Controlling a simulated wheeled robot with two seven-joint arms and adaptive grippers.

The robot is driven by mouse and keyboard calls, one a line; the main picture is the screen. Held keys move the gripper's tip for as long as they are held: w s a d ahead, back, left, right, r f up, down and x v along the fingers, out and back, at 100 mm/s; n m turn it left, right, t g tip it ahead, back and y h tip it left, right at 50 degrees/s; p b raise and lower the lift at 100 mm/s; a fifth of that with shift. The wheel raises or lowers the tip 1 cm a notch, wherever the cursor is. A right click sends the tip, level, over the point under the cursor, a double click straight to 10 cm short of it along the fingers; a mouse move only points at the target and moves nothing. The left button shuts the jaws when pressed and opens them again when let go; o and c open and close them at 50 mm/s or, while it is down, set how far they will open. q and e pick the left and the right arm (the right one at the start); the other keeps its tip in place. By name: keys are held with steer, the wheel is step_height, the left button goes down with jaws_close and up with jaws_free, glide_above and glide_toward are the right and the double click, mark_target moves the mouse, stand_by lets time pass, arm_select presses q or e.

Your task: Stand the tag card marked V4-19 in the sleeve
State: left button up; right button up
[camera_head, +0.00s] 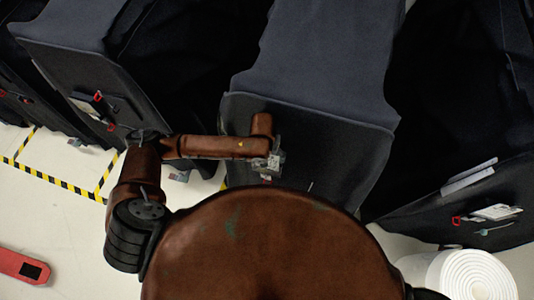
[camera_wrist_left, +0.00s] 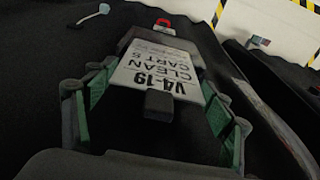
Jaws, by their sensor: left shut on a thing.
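The white tag card (camera_wrist_left: 158,72) reads "V4-19 CLEAN CARTS" upside down in the left wrist view. It lies between the green-padded fingers of my left gripper (camera_wrist_left: 155,82), which is shut on it. A grey, clear-looking piece shows around the card's far end, below a red clip (camera_wrist_left: 163,22); I cannot tell whether this is the sleeve or whether the card is inside it. In the head view my left gripper (camera_head: 270,165) is at the front of the middle covered cart (camera_head: 300,132), and the card is too small to read. My right gripper is not in view.
Covered carts stand to the left (camera_head: 75,65) and right (camera_head: 460,205), with red clips and pale cards on their fronts. A white roll (camera_head: 470,275) is at bottom right. A red object (camera_head: 22,266) lies on the floor beside yellow-black tape (camera_head: 60,183).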

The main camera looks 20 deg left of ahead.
arm_select(q)
steer(key=shift+f, duration=0.1)
stand_by(0.4)
steer(key=shift+f, duration=1.1)
steer(key=o, duration=1.1)
steer(key=shift+c, duration=0.2)
